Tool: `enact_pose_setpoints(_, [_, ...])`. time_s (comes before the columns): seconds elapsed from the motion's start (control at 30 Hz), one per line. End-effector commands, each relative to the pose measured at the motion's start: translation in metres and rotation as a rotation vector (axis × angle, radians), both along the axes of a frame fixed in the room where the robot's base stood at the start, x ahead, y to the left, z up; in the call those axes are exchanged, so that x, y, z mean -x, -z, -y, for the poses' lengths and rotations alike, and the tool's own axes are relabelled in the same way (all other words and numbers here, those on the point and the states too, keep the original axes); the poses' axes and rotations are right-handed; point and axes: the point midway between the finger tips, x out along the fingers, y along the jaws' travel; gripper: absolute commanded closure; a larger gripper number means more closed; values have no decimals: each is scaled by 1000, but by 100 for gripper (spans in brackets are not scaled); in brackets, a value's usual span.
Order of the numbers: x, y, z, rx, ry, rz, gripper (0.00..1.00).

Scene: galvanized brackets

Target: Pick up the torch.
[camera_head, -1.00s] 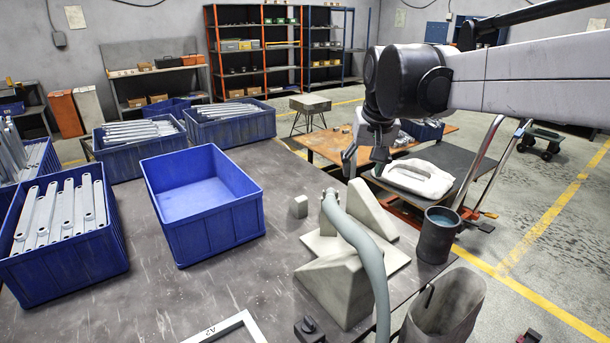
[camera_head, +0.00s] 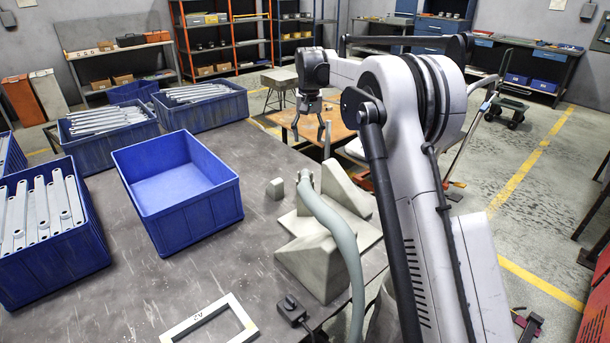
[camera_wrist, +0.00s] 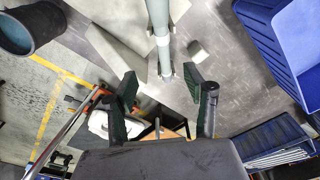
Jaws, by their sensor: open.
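The torch looks like a grey-green tube (camera_head: 334,222) that rises over a pale wedge-shaped stand (camera_head: 311,265) on the dark table and curves down toward the front edge. Its upper end is beside the stand's upright. In the wrist view the tube (camera_wrist: 160,38) comes down from the top, with its end in line with the gap between my fingers. My gripper (camera_head: 311,138) is open and empty, fingers downward, above and behind the torch's end in the head view. The wrist view shows both fingers (camera_wrist: 160,82) spread, with nothing between them touching.
An empty blue crate (camera_head: 190,222) stands left of the stand. Blue crates of metal brackets (camera_head: 88,251) stand further left. A small grey block (camera_head: 275,189) sits close to the torch's end. A white frame marked A2 (camera_head: 170,335) and a dark box (camera_head: 291,310) lie in front.

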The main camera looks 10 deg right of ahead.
Motion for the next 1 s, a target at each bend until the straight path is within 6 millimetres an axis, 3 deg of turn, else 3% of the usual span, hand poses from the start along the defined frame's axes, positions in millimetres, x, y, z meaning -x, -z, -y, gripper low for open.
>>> enact_pose_setpoints(0.1, [-22,24,0,-1,12,-33,53])
enact_pose_setpoints(0.3, [-40,55,0,-1,24,-71,53])
enact_pose_setpoints(0.57, [-46,78,0,-1,30,-87,53])
enact_pose_setpoints(1.0, [-45,147,0,-1,30,-87,53])
